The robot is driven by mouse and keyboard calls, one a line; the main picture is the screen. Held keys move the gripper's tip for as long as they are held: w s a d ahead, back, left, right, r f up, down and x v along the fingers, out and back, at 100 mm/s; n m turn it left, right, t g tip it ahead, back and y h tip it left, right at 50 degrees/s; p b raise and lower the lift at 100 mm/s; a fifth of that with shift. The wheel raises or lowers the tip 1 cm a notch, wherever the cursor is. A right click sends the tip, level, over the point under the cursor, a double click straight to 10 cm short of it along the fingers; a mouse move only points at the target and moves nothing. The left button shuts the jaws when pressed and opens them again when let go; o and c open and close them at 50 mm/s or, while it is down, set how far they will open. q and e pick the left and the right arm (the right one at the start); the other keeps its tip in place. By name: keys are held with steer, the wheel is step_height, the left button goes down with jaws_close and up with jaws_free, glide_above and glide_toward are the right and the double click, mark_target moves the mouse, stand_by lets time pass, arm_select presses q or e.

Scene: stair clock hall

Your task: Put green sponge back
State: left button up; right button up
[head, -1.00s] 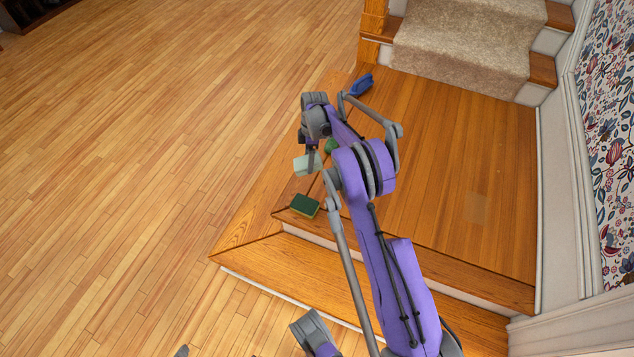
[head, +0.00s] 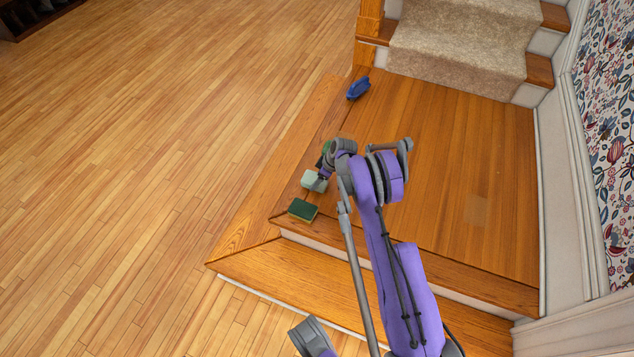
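A pale green sponge-like block (head: 312,181) is at the fingers of my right gripper (head: 321,184), low over the wooden landing near its left edge. The fingers are small and partly hidden by the wrist, but the block has moved along with them. A dark green sponge with a yellow side (head: 302,210) lies on the landing just below the block in the picture, near the front left corner. I cannot tell whether the block touches the landing.
A blue brush-like object (head: 358,88) lies farther back on the landing (head: 450,170). A green item (head: 327,148) is partly hidden behind my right wrist. Carpeted stairs (head: 455,45) rise at the back, and a step edge borders the front. The right half of the landing is clear.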

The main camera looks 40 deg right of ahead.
steer(key=shift+f, duration=0.85)
steer(key=o, duration=1.3)
steer(key=shift+r, duration=0.1)
